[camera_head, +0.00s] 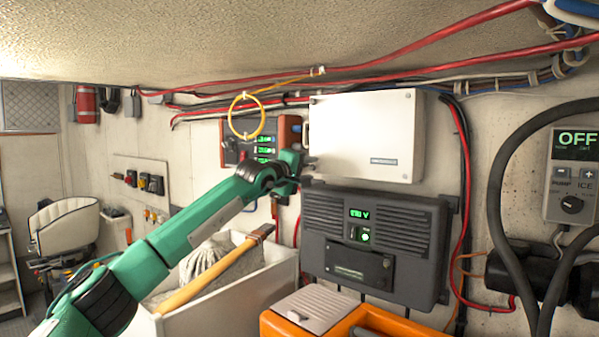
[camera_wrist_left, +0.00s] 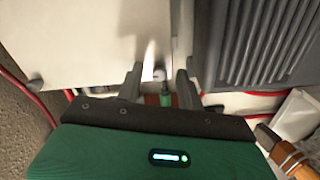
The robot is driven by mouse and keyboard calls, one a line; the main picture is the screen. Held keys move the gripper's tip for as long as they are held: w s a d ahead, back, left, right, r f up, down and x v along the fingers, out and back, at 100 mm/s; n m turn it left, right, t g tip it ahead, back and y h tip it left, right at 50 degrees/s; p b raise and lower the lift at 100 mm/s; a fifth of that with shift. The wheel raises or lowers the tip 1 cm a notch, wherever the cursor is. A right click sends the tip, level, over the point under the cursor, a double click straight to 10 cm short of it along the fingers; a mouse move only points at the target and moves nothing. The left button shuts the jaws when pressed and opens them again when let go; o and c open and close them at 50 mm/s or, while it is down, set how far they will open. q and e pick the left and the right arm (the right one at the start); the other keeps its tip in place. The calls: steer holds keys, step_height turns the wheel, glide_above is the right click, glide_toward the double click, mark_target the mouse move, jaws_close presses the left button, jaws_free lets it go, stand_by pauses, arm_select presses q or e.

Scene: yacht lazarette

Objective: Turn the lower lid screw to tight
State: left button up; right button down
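The white box with its lid (camera_head: 365,135) is mounted on the wall in the head view; its pale face also fills the upper left of the left wrist view (camera_wrist_left: 85,40). My left gripper (camera_head: 302,160) is at the lower left edge of this box. In the left wrist view its two dark fingers (camera_wrist_left: 158,82) stand apart. A small grey round screw head (camera_wrist_left: 159,75) shows between the fingers, near the lid's edge. I cannot tell whether the fingers touch it, nor how the screw is turned. In the head view the gripper hides that spot. My right gripper is in neither view.
A dark ribbed unit (camera_head: 375,240) with a green display hangs just below the box. An orange-edged panel (camera_head: 288,132) and a yellow ring (camera_head: 246,117) are left of it. Red cables (camera_head: 440,48) run above. A white bin (camera_head: 270,270) holds a wooden-handled tool.

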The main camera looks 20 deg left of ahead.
arm_select(q)
steer(key=shift+s+a+f+b, duration=0.1)
steer(key=shift+s+a+b, duration=0.05)
steer(key=shift+s+b, duration=0.2)
steer(key=b+v, duration=0.6)
steer(key=v, duration=0.7)
